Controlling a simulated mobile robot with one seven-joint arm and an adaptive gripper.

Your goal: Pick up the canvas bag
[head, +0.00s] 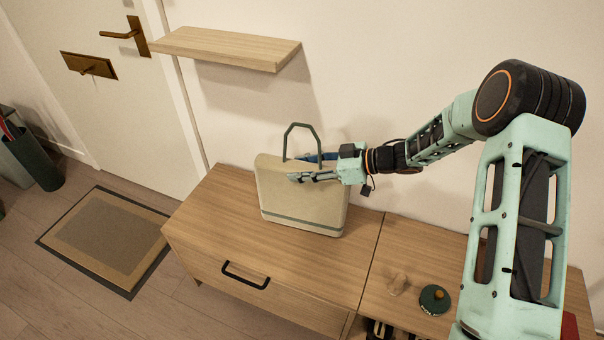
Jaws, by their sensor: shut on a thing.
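The canvas bag (301,207) is beige with a grey stripe near its base and a dark green handle standing up from its top. It stands upright, slightly tilted in the picture, at the wooden cabinet top; I cannot tell whether its base touches the wood. My gripper (304,168) reaches in from the right at the bag's upper part, with one finger in front of the bag and the other behind its top edge. It is shut on the bag below the handle. The far finger is partly hidden.
The wooden cabinet (216,217) has free top to the left of the bag. A wall shelf (228,48) hangs above. A dark green round item (434,299) and a small beige object (398,283) lie at the right. A doormat (105,240) lies before the door.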

